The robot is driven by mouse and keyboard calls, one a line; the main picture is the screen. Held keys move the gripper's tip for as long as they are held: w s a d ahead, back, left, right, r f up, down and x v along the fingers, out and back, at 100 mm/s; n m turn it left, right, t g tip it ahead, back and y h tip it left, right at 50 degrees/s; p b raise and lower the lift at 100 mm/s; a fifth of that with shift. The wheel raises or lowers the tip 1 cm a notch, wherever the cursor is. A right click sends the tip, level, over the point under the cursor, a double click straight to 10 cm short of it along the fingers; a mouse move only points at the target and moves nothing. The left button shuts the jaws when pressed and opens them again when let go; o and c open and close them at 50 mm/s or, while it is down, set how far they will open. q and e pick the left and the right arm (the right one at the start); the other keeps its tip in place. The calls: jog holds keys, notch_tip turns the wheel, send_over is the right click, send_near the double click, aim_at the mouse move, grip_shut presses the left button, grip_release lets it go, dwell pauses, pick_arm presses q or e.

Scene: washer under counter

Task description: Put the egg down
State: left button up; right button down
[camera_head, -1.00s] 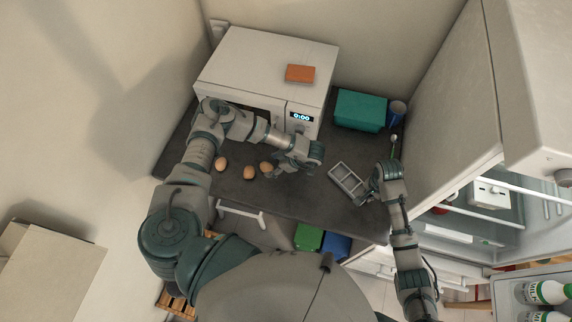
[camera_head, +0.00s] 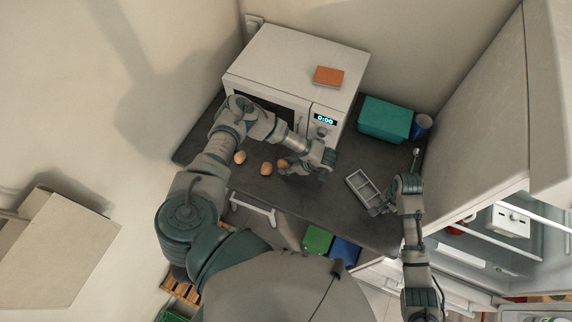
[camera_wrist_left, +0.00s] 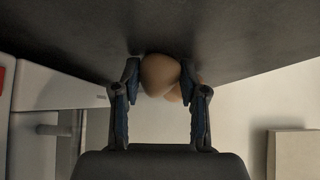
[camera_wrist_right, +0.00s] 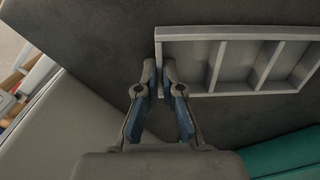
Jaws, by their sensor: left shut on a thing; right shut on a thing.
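A brown egg (camera_wrist_left: 158,74) sits between the fingertips of my left gripper (camera_wrist_left: 160,80), which is shut on it, at the dark counter. In the head view this egg (camera_head: 282,164) is at the left gripper's tips (camera_head: 285,168), partly hidden by the hand. Two more eggs, one in the middle (camera_head: 266,168) and one at the left (camera_head: 240,157), lie on the counter beside it. Part of another egg shows behind the held one in the left wrist view. My right gripper (camera_wrist_right: 160,85) is shut on the near rim corner of a grey compartment tray (camera_wrist_right: 187,32).
The dark counter (camera_head: 315,205) is clear between the left hand and the tray. A microwave (camera_head: 290,65) with an orange block (camera_head: 328,76) on top stands behind. A teal box (camera_head: 385,118) and blue cup (camera_head: 421,126) are at back right. The open fridge (camera_head: 510,225) is at right.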

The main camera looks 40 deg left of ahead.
aim_at(287, 164)
pick_arm(q)
notch_tip(287, 164, up, 10)
dwell(0.4)
jog(key=shift+f, duration=0.1)
notch_tip(287, 164, down, 9)
jog(key=shift+f, duration=0.2)
jog(key=shift+f, duration=0.1)
dwell(0.3)
jog(key=o, duration=1.3)
jog(key=shift+f, duration=0.1)
jog(key=shift+c, duration=0.2)
